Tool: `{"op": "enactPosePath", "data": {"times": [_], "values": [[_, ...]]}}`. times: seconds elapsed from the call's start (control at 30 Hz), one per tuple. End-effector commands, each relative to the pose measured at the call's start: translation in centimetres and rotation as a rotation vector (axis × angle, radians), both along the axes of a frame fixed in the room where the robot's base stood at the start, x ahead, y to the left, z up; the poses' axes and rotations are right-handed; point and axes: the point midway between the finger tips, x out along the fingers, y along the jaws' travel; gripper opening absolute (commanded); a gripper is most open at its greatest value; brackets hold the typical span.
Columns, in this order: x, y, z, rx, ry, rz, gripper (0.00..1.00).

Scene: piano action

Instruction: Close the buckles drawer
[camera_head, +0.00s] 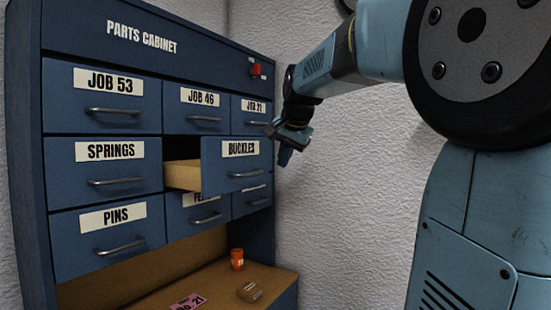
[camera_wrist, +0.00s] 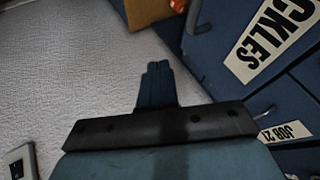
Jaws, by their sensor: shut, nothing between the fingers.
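The buckles drawer (camera_head: 237,164) is pulled out of the blue parts cabinet (camera_head: 160,35), in the middle row. Its light wooden side (camera_head: 183,176) shows at the left of its front. Its front also shows at the upper right of the wrist view (camera_wrist: 222,32), with part of its label and its handle. My gripper (camera_head: 284,157) is just right of the drawer front in the head view, with its fingers together and empty. The closed fingers also show in the wrist view (camera_wrist: 158,85), apart from the drawer handle. Whether the gripper touches the drawer cannot be told.
The other drawers, such as springs (camera_head: 104,170) and pins (camera_head: 108,236), look shut. An orange bottle (camera_head: 237,260), a small brown block (camera_head: 250,292) and a pink tag (camera_head: 188,302) are on the wooden shelf below. A red switch (camera_head: 256,69) is at the upper right. A textured wall (camera_head: 340,220) stands behind.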

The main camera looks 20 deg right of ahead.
Motion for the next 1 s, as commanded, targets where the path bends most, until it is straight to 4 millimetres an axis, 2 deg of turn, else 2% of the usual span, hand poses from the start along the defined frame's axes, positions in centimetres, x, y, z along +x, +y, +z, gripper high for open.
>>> {"op": "enactPosePath", "data": {"times": [0.4, 0.7, 1.0], "values": [[4.4, -0.3, -6.0, 0.0, 0.002, 0.0, 0.0], [7.1, 1.8, -5.8, -0.001, 0.0, 0.001, 0.0], [7.5, 2.1, -5.8, -0.001, 0.0, 0.001, 0.0]]}}
